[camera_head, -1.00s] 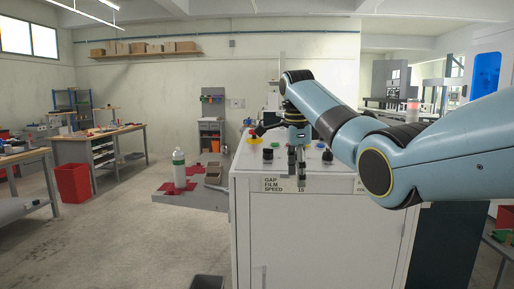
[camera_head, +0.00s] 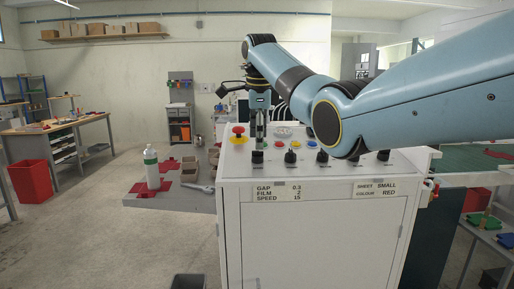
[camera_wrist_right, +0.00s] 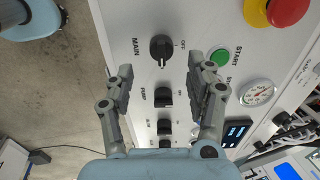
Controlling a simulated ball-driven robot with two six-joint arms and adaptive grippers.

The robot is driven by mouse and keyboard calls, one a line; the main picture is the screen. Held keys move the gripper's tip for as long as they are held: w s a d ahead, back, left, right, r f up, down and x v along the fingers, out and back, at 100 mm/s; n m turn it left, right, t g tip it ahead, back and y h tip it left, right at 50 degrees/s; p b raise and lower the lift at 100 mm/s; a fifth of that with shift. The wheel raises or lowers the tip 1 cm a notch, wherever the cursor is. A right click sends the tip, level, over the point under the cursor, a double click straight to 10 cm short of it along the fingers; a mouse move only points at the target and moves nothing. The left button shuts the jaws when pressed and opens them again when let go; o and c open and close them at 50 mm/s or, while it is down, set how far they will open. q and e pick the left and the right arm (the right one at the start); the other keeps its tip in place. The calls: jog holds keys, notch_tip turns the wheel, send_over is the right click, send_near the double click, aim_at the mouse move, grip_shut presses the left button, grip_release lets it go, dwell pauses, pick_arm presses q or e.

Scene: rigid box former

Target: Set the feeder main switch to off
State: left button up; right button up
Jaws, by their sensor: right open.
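The MAIN switch (camera_wrist_right: 162,48) is a black rotary knob on the white feeder panel (camera_wrist_right: 220,25). Its pointer mark seems to face down the right wrist view, while the OFF label is to its right. In the head view the leftmost black knob (camera_head: 257,157) appears to be this switch. My right gripper (camera_wrist_right: 160,65) is open and empty, one finger on each side below the switch. Contact is not visible. In the head view the right gripper (camera_head: 259,135) hangs over the left end of the panel. My left gripper is out of view.
A red emergency stop (camera_wrist_right: 287,10) on a yellow base and a green START button (camera_wrist_right: 220,57) are right of the switch. More black knobs (camera_wrist_right: 163,97) run below it. A side shelf with a bottle (camera_head: 151,168) is left of the cabinet (camera_head: 310,240).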

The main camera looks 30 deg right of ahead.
aim_at(258, 152)
jog(key=x, duration=0.3)
jog(key=shift+w+f+p, duration=0.2)
jog(key=shift+w+p, duration=0.15)
jog(key=shift+x, duration=1.1)
jog(key=shift+s, duration=0.1)
jog(key=c, duration=0.5)
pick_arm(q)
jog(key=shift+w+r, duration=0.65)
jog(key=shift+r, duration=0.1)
pick_arm(e)
grip_shut()
